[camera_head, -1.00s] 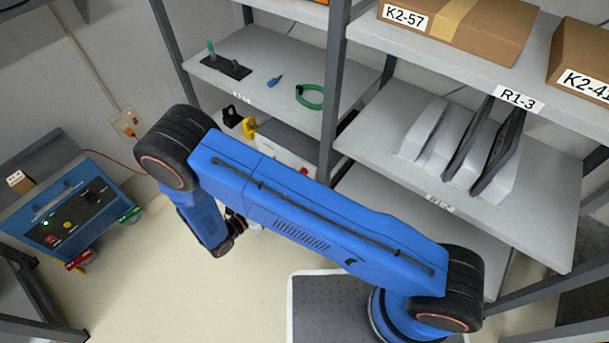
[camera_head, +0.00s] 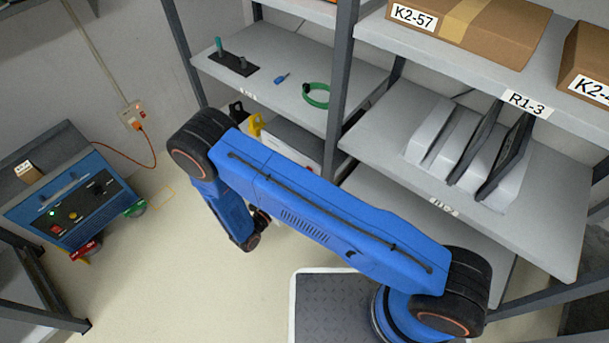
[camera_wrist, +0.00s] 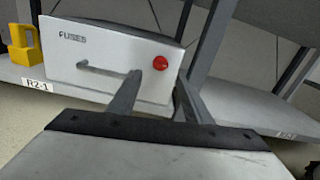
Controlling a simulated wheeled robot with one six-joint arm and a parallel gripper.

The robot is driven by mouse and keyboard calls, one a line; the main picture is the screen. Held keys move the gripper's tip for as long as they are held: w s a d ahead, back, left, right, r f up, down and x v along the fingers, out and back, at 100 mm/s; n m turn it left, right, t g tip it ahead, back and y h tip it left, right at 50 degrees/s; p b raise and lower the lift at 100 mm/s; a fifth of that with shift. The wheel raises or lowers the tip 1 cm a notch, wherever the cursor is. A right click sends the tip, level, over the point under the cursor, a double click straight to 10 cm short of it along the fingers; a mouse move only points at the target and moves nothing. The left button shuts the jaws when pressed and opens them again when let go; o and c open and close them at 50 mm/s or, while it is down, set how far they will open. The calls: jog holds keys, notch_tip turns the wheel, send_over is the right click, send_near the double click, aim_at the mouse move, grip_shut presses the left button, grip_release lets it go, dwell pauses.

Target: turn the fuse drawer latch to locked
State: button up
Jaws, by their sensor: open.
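The fuse drawer (camera_wrist: 100,75) is a pale box front marked FUSES, with a grey bar handle (camera_wrist: 100,70), in the wrist view. The red round latch (camera_wrist: 160,62) sits at its upper right; which way it is turned cannot be told. My gripper (camera_wrist: 157,75) is open, its two fingers pointing at the drawer front with the latch between and just beyond their tips. Contact cannot be made out, but the fingers hold nothing.
A yellow padlock-shaped item (camera_wrist: 20,45) stands left of the drawer on the shelf labelled R2-1 (camera_wrist: 35,86). Shelf posts rise right of the drawer. In the head view a blue power unit (camera_head: 75,210) stands at left, and the floor (camera_head: 190,280) between is clear.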

aim_at(308, 170)
jog(key=x, duration=0.8)
jog(key=shift+w+d, duration=0.15)
jog(key=shift+w, duration=0.05)
jog(key=c, duration=1.1)
